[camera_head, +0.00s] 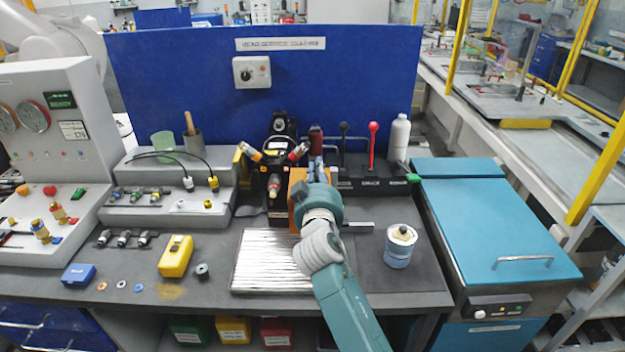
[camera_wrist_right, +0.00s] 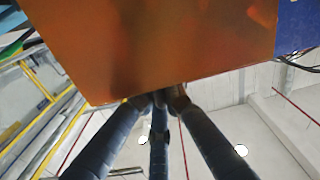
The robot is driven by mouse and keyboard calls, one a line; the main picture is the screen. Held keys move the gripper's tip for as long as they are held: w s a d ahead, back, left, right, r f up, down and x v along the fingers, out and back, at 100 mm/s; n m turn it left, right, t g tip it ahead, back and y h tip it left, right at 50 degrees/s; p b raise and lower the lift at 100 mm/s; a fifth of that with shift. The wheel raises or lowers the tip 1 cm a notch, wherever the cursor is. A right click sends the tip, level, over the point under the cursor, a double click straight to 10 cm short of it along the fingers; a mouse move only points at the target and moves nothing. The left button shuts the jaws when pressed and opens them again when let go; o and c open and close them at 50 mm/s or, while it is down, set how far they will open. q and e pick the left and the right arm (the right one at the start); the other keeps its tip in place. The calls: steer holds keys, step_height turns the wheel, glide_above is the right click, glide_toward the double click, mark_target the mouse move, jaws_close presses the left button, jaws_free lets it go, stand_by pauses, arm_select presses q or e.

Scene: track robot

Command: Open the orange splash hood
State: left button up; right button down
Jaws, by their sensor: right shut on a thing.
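The orange splash hood (camera_head: 297,196) is at the back middle of the bench, partly hidden behind my right wrist. In the right wrist view the orange hood (camera_wrist_right: 150,45) shows as a flat panel filling the upper part. My right gripper (camera_head: 317,176) reaches it from the front. In the right wrist view the fingers of my right gripper (camera_wrist_right: 165,100) come together at the panel's lower edge and are shut on the hood. The exact contact is partly hidden by the panel. My left gripper is not in view.
A black device (camera_head: 280,150) stands behind the hood, beside levers with a red knob (camera_head: 373,127). A ribbed metal plate (camera_head: 262,262) lies in front. A blue-white can (camera_head: 399,246) stands right of my arm. A teal cabinet (camera_head: 490,235) borders the bench.

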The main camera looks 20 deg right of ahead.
steer(key=s+d+p, duration=0.1)
steer(key=d, duration=0.5)
steer(key=shift+s+r, duration=0.25)
steer(key=shift+s, duration=0.1)
steer(key=c, duration=1.9)
jaws_free()
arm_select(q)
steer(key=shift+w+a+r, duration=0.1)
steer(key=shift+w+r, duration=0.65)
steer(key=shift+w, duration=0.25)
arm_select(e)
steer(key=v, duration=1.2)
steer(key=shift+s, duration=0.1)
